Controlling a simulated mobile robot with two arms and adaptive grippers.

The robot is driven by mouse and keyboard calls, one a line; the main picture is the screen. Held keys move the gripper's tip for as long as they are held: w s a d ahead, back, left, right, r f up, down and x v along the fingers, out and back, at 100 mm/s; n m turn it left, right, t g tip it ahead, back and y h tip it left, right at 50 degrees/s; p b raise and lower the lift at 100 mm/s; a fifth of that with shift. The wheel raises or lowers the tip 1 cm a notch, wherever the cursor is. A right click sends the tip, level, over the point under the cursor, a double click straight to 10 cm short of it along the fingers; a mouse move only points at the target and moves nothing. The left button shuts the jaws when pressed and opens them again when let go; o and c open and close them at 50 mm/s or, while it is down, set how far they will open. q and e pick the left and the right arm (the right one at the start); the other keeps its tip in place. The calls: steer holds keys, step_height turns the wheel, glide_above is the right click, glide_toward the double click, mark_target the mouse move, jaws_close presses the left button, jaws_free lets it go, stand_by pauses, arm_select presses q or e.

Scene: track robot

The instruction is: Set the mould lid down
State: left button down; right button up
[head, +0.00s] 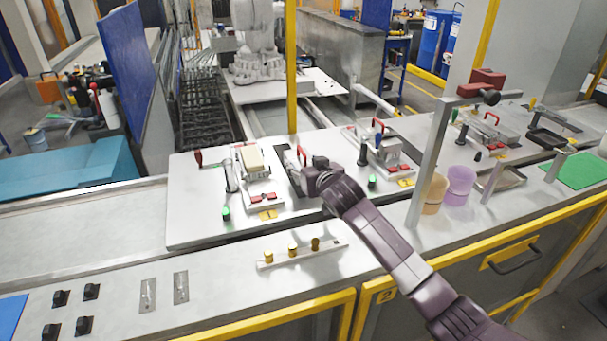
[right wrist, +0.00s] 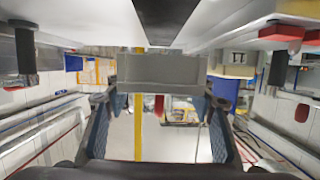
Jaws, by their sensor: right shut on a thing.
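My right gripper (head: 298,174) comes in from the lower right and is shut on the grey mould lid (head: 286,158), which is partly hidden behind it. A red handle shows beside the lid. In the right wrist view the grey lid (right wrist: 160,70) spans the space between the two dark fingers. The lid is over the white plate (head: 215,190), right of the left mould fixture (head: 262,198), which holds a pale yellow block (head: 250,157). I cannot tell whether the lid touches the plate. My left gripper is not in view.
A second fixture with a red handle (head: 378,132) stands to the right. A strip with brass knobs (head: 292,249) lies in front. A yellow post (head: 291,60) rises behind. Orange and purple cups (head: 460,181) and a grey upright stand at right. The plate's left front is clear.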

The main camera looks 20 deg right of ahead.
step_height(320, 180, down, 3)
steer(key=shift+f+p, duration=0.15)
steer(key=shift+p, duration=0.15)
steer(key=shift+f, duration=0.35)
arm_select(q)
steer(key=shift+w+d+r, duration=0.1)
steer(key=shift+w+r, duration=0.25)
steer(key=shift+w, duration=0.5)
arm_select(e)
steer(key=shift+f, duration=0.2)
steer(key=o, duration=1.1)
steer(key=shift+f, duration=0.2)
steer(key=o, duration=0.5)
steer(key=shift+r, duration=0.1)
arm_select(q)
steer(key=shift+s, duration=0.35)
